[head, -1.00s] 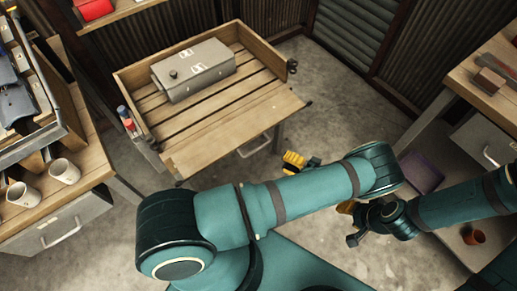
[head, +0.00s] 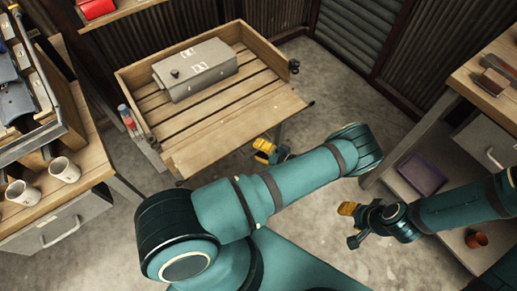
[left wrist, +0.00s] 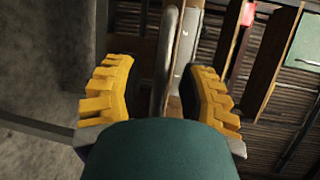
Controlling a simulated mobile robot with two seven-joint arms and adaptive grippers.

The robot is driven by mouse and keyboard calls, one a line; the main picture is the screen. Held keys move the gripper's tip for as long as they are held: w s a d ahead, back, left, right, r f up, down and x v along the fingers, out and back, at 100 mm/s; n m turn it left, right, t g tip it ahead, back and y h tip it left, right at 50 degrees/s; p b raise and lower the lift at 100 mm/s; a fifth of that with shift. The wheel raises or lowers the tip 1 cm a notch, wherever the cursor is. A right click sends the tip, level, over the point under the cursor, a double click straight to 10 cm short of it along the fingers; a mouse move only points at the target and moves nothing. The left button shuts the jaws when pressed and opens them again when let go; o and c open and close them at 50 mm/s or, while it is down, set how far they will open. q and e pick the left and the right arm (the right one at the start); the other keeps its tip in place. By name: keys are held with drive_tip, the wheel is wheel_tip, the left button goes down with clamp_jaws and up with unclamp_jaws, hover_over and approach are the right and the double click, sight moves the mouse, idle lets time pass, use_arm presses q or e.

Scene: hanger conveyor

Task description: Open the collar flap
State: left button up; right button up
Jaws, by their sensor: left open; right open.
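The wooden collar (head: 128,92) surrounds a slatted deck, with a broad front board, the flap (head: 235,133), along its near side. I cannot tell the flap's exact tilt. My left gripper (head: 264,150) is open just below the flap's near edge, right of its middle. In the left wrist view its yellow fingers (left wrist: 155,95) stand apart on either side of a pale upright bar and a wooden edge; contact is not clear. My right gripper (head: 350,211) is open and empty over the floor, away from the collar.
A grey box (head: 196,69) with a knob sits on the deck. Small bottles (head: 125,116) stand at the collar's left corner. A workbench with white mugs (head: 64,170) is at left, another bench (head: 462,82) at right. A purple tray (head: 423,174) lies on the right lower shelf.

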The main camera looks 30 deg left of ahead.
use_arm(q)
clamp_jaws()
drive_tip(key=shift+r, duration=0.15)
drive_tip(key=r+h+p, duration=0.1)
drive_tip(key=r+p, duration=0.1)
drive_tip(key=r+h+p, duration=0.1)
drive_tip(key=p, duration=0.1)
drive_tip(key=shift+w+a+r+m, duration=0.1)
drive_tip(key=shift+a+r+m, duration=0.1)
drive_tip(key=shift+r+m, duration=0.2)
drive_tip(key=shift+a+r+p, duration=0.2)
drive_tip(key=shift+r+p, duration=0.1)
drive_tip(key=shift+r, duration=0.1)
